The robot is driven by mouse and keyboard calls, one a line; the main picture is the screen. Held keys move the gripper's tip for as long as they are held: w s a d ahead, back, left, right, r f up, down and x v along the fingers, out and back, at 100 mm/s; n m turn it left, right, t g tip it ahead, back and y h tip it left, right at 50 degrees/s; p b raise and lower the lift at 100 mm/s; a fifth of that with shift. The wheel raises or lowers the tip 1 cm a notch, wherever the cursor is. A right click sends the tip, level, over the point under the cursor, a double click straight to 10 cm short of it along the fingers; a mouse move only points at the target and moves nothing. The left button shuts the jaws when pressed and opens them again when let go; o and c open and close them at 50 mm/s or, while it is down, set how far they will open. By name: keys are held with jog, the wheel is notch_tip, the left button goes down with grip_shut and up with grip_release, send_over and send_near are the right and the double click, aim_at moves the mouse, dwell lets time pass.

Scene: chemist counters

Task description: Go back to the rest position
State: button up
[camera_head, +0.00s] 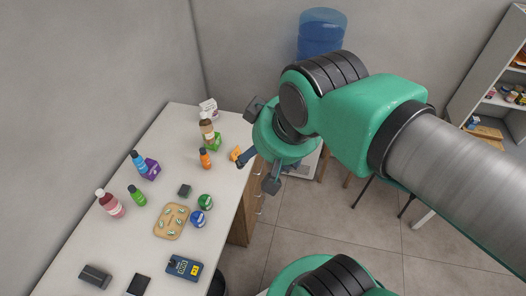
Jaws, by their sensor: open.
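My gripper (260,146) is at the end of my green and grey arm in the camera_head view. Its two dark fingers are spread apart, and I see nothing held between them. It hangs in the air in front of the right edge of the white counter (223,188) and hides part of that edge. A small orange and blue item (236,154) shows just left of it, partly hidden; I cannot tell what it is.
A wooden tray (159,234) and a blue device (183,267) lie nearer. A water cooler (321,30) and shelves (490,75) stand behind. Open tiled floor (330,222) lies right.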

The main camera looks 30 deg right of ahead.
jog(key=shift+f, duration=0.15)
notch_tip(320, 180, down, 18)
jog(key=b, duration=1.7)
jog(key=shift+r+b, duration=0.2)
jog(key=shift+b, duration=0.2)
